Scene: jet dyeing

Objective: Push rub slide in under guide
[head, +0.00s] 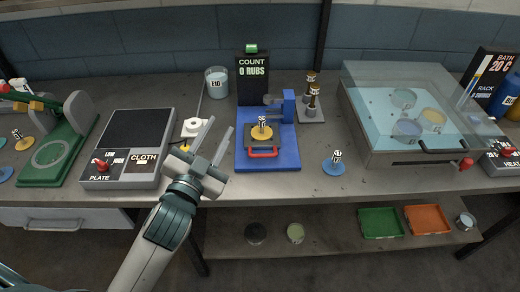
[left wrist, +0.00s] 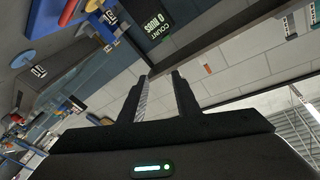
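The blue rub tester (head: 283,158) stands on the bench near the middle of the head view. Its slide, with a red handle (head: 263,153) at the front, carries a yellow disc (head: 262,133) with a tagged peg on it. The slide sits in front of the blue upright guide (head: 288,106), whose grey arm reaches left. My left gripper (head: 222,123) is left of the tester, above the bench, open and empty. In the left wrist view its two fingers (left wrist: 160,76) are apart with nothing between them. My right gripper is not in view.
A black counter sign (head: 252,78) reading 0 RUBS stands behind the tester. The cloth hot plate (head: 137,130) and a white spool-like piece (head: 194,127) are to the left. A blue tagged disc (head: 333,165) and the glass-lidded bath (head: 425,110) are to the right.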

